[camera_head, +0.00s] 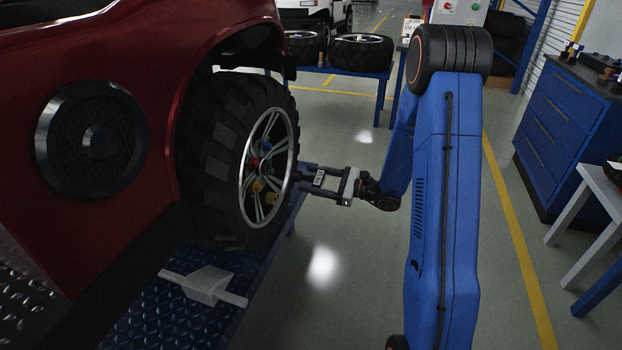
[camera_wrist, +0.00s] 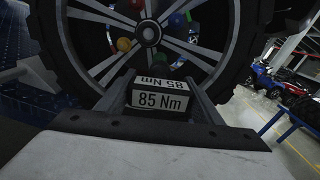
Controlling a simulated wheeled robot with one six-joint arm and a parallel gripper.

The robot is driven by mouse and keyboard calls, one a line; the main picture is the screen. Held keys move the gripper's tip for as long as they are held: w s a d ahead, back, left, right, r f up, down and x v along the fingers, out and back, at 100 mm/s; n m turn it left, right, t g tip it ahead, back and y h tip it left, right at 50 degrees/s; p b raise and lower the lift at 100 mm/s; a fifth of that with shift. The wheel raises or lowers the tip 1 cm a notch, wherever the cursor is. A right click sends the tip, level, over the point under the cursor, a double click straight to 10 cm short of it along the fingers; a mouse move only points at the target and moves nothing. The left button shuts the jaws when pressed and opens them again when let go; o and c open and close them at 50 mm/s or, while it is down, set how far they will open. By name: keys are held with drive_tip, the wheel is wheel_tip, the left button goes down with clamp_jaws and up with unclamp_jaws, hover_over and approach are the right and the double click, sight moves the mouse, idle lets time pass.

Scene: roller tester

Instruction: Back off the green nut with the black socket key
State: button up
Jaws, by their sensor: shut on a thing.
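The wheel (camera_head: 222,165) is on the red vehicle and faces right, with coloured nuts around its hub. My gripper (camera_head: 312,178) is beside the wheel's outer face, shut on the black socket key (camera_wrist: 160,97). The key's white labels read "85 Nm". Its body sits between my fingers, below the hub in the wrist view.
A blue tread-plate platform (camera_head: 165,318) lies under the wheel, with a grey bracket (camera_head: 205,285) on it. Spare tyres (camera_head: 361,52) lie on a blue table behind. A blue drawer cabinet (camera_head: 570,130) stands at right. The floor beside the wheel is clear.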

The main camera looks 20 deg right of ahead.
sight(302, 177)
drive_tip(key=shift+a, duration=0.15)
drive_tip(key=shift+x, duration=2.8)
drive_tip(key=shift+x, duration=1.7)
drive_tip(key=shift+n, duration=0.7)
drive_tip(key=shift+n, duration=0.8)
drive_tip(key=shift+m, duration=0.3)
drive_tip(key=shift+v, duration=1.55)
